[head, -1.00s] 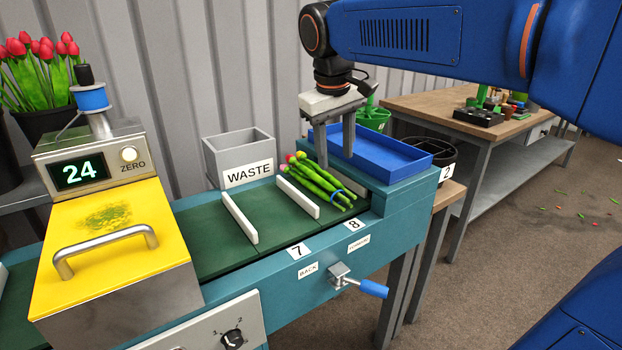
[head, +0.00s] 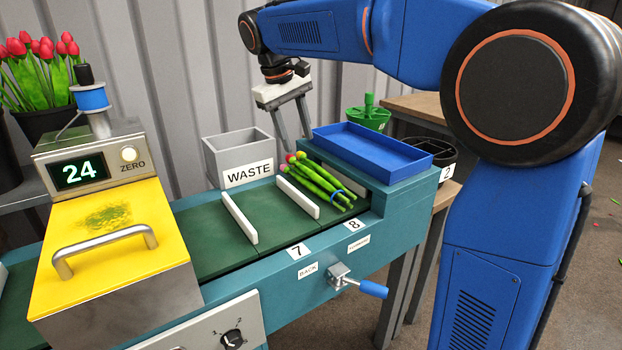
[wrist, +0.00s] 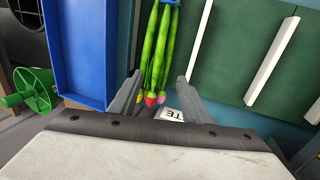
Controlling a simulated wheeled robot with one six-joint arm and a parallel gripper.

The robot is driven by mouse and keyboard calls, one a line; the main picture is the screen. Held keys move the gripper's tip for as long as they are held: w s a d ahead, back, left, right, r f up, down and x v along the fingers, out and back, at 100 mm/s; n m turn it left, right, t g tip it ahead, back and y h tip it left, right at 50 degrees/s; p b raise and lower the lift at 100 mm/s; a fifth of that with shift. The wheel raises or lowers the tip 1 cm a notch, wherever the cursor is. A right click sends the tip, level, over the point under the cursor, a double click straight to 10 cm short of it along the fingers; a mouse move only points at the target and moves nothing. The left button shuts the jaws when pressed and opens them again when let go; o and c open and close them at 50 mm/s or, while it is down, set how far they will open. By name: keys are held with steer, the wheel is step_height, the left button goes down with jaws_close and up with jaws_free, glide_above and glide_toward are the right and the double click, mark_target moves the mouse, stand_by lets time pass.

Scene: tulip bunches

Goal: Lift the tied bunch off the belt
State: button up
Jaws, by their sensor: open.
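The tied bunch (head: 318,180) lies on the green belt (head: 268,224) in the end section by label 8. Its red, yellow and pink heads point to the back and a blue band circles the stems near the front. My gripper (head: 295,142) is open and empty, behind and above the heads. In the wrist view the bunch (wrist: 158,50) runs down between the open fingers of my gripper (wrist: 160,92), heads nearest. I cannot tell the height of the fingers above it.
A blue tray (head: 375,150) stands just right of the bunch; it also shows in the wrist view (wrist: 52,40). White dividers (head: 298,198) cross the belt to the left. A grey WASTE bin (head: 240,158) stands behind the belt. A blue-handled crank (head: 358,285) is on the front.

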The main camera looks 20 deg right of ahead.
mark_target(309, 171)
steer(key=x, duration=0.6)
steer(key=shift+d+f, duration=0.1)
steer(key=shift+f, duration=0.2)
steer(key=shift+s+x, duration=0.15)
steer(key=shift+x, duration=1.15)
steer(key=shift+s+x, duration=0.2)
steer(key=shift+x, duration=1.15)
steer(key=shift+d, duration=0.2)
steer(key=c, duration=0.7)
